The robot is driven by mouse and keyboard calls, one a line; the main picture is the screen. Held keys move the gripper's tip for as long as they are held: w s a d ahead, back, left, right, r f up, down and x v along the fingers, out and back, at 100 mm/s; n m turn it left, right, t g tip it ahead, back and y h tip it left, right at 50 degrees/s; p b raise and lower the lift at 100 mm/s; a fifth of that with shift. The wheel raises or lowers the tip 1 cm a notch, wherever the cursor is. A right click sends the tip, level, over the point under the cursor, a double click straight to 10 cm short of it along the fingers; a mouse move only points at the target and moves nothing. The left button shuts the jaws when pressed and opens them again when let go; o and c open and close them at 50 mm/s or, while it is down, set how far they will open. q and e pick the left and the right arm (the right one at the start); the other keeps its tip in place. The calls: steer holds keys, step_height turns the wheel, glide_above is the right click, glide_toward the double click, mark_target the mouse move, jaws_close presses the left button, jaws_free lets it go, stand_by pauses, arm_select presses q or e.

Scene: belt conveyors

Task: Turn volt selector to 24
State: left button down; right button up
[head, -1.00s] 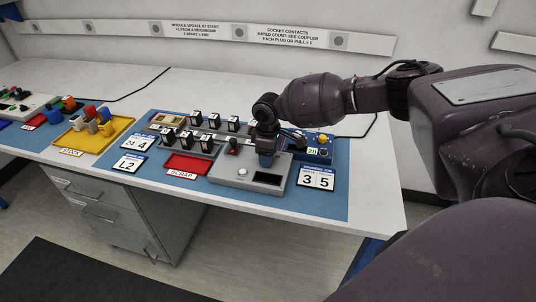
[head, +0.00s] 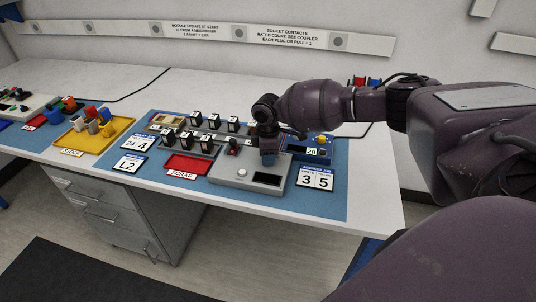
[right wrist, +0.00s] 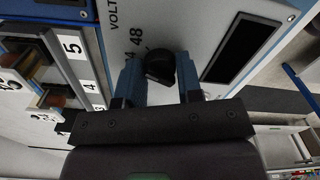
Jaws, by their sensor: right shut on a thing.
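The volt selector is a black knob (right wrist: 160,66) on a grey panel box (head: 222,168). In the right wrist view, the panel (right wrist: 185,22) carries "VOLT" lettering, a "48" mark and a partly hidden mark ending in 4 beside the knob. My right gripper (right wrist: 157,74) has its blue fingers on either side of the knob and is shut on it. Where the knob points is not clear. In the head view, my right gripper (head: 268,158) reaches down onto the box and hides the knob. My left gripper is out of view.
A dark display window (head: 267,179) and a white button (head: 241,171) are on the box. A red scrap tray (head: 187,164) and black modules stand to its left, a blue unit (head: 318,155) to its right. A yellow stock tray (head: 82,142) is farther left.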

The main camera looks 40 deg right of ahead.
steer(key=n, duration=0.4)
steer(key=shift+n, duration=0.4)
steer(key=shift+a, duration=0.1)
steer(key=o, duration=0.9)
step_height(320, 180, up, 11)
steer(key=shift+f+p, duration=0.1)
steer(key=shift+p, duration=0.6)
